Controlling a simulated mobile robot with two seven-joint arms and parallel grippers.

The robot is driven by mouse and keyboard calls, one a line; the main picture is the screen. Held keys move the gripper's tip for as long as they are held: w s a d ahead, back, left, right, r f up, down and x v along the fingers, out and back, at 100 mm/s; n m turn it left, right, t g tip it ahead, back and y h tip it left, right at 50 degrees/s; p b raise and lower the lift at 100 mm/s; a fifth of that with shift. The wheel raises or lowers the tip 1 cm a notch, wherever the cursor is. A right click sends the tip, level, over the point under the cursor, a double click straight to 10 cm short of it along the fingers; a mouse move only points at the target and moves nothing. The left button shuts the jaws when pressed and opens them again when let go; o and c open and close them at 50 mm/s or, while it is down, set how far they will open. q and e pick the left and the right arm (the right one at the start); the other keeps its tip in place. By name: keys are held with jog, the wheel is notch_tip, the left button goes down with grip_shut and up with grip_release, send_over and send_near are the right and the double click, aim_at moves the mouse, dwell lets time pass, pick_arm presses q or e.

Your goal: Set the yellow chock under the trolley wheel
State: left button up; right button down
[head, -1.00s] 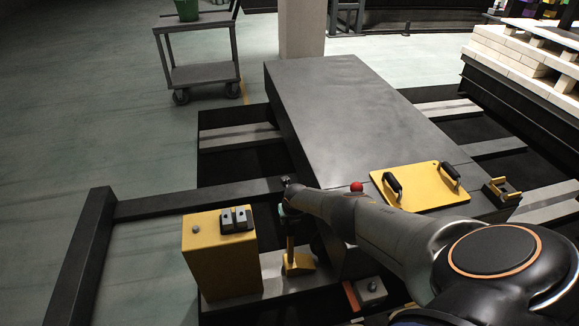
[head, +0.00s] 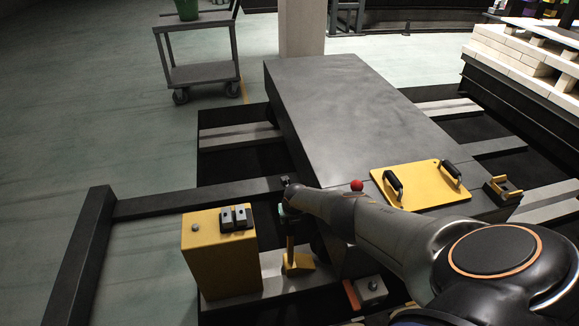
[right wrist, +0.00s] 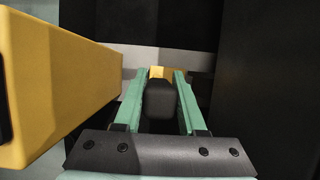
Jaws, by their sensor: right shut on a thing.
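The yellow chock (head: 298,264) is a wedge-like block with an upright handle, low beside the left side of the grey-topped car (head: 345,100). My right gripper (head: 289,218) reaches down over the handle. In the right wrist view, the teal fingers of my right gripper (right wrist: 162,75) are shut on the black handle grip, and a bit of the yellow chock (right wrist: 157,71) shows beyond it. Whether the chock touches the rail or a wheel I cannot tell. My left gripper is not in view.
A yellow plate (head: 420,186) with black handles lies on the car. A grey cart (head: 202,74) on casters stands behind.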

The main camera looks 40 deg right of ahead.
jog(key=shift+w+r, duration=0.2)
jog(key=shift+c, duration=2.2)
grip_release()
jog(key=shift+s+f, duration=0.1)
jog(key=shift+f, duration=0.05)
jog(key=shift+o, duration=0.2)
jog(key=shift+s+a+f, duration=0.1)
jog(key=shift+s+f, duration=0.15)
jog(key=shift+f, duration=0.05)
jog(key=shift+r, duration=0.1)
jog(key=shift+w, duration=0.1)
jog(key=shift+r, duration=0.15)
